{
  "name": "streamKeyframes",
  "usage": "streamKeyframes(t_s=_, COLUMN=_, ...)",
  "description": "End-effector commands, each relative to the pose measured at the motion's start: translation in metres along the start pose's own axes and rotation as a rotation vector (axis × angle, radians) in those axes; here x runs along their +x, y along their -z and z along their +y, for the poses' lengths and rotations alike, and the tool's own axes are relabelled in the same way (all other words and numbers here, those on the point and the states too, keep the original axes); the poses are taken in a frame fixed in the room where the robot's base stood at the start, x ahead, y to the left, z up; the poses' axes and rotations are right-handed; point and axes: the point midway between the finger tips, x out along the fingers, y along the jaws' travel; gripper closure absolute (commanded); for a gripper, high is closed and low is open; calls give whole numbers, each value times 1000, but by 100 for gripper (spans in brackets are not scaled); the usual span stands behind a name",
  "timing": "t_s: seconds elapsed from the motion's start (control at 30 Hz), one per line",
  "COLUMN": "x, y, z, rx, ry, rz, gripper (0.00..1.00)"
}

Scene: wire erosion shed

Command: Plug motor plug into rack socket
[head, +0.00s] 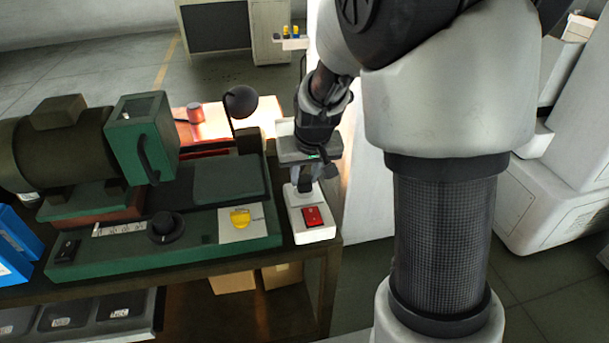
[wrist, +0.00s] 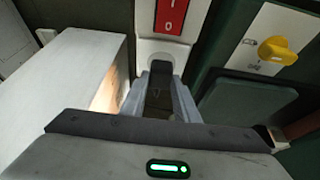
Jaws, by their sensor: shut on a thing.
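The motor plug (wrist: 159,88) is a dark, narrow piece between the two grey fingers of my gripper (wrist: 160,98), which is shut on it. My gripper also shows in the head view (head: 306,180), pointing down over the far end of a white socket block. This block, which looks like the rack socket (head: 317,235), has a red switch (head: 313,217) and stands at the bench's right end. In the wrist view the block (wrist: 148,47) lies just past the plug's tip, with a round recess partly hidden by the plug. I cannot tell whether the plug is in it.
A green machine (head: 225,228) with a yellow knob (head: 240,218) stands close left of the block. A lever with a black ball (head: 241,101) rises near my gripper. A pale box (wrist: 70,80) is close beside the fingers in the wrist view. The bench edge (head: 330,255) is just right.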

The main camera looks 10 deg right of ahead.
Motion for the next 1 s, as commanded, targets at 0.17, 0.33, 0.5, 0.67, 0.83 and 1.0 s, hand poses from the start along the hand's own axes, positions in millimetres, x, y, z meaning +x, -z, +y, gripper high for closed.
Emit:
streamKeyframes(t_s=0.17, x=0, y=0, z=0, rx=0, ry=0, rz=1, gripper=92)
streamKeyframes(t_s=0.33, x=2, y=-1, z=0, rx=0, ry=0, rz=1, gripper=92)
streamKeyframes(t_s=0.5, x=6, y=-2, z=0, rx=0, ry=0, rz=1, gripper=92)
streamKeyframes(t_s=0.67, x=9, y=-4, z=0, rx=0, ry=0, rz=1, gripper=92)
streamKeyframes(t_s=0.83, x=12, y=-5, z=0, rx=0, ry=0, rz=1, gripper=92)
streamKeyframes(t_s=1.0, x=11, y=-4, z=0, rx=0, ry=0, rz=0, gripper=51)
